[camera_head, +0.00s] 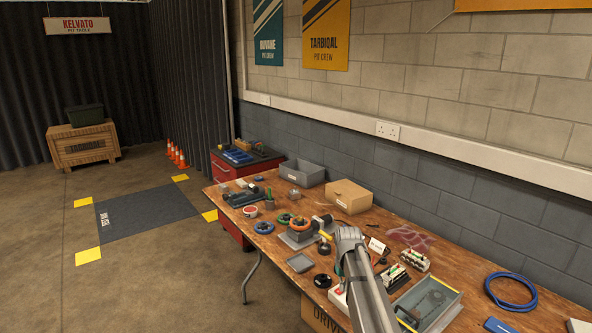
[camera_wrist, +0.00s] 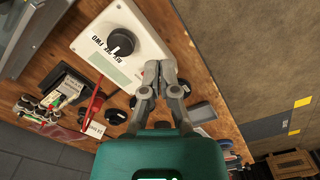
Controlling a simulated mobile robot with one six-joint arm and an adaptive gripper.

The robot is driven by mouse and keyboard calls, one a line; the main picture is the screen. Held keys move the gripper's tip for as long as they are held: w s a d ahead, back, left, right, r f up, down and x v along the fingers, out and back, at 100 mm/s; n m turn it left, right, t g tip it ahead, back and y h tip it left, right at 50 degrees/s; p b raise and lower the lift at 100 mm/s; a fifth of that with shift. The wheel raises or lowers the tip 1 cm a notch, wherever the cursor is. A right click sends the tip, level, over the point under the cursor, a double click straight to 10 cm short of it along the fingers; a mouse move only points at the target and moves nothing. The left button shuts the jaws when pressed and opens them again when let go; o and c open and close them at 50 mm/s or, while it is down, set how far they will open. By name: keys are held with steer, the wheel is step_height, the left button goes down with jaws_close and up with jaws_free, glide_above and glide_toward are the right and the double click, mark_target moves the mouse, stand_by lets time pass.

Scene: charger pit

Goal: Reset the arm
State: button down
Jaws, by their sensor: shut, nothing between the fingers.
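My gripper (camera_wrist: 158,72) shows in the wrist view with its two grey fingers together and nothing between them. Its fingertips appear beside the edge of a white control box (camera_wrist: 98,42) with a black rotary knob (camera_wrist: 120,43). I cannot tell whether they touch the box. In the head view my arm (camera_head: 362,280) reaches over the right part of the workbench (camera_head: 283,243). The arm largely hides my gripper there.
The bench is crowded: a cardboard box (camera_head: 348,197), a grey bin (camera_head: 303,173), an open grey tray (camera_head: 428,303) and a blue cable coil (camera_head: 510,291). A brick wall (camera_head: 430,180) runs behind it. Open floor (camera_head: 170,280) lies left, with a dark mat (camera_head: 143,213).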

steer(key=s+r+m+p, duration=0.1)
steer(key=s+r+p, duration=0.1)
steer(key=s, duration=2)
steer(key=shift+r, duration=0.2)
steer(key=shift+w+d, duration=0.1)
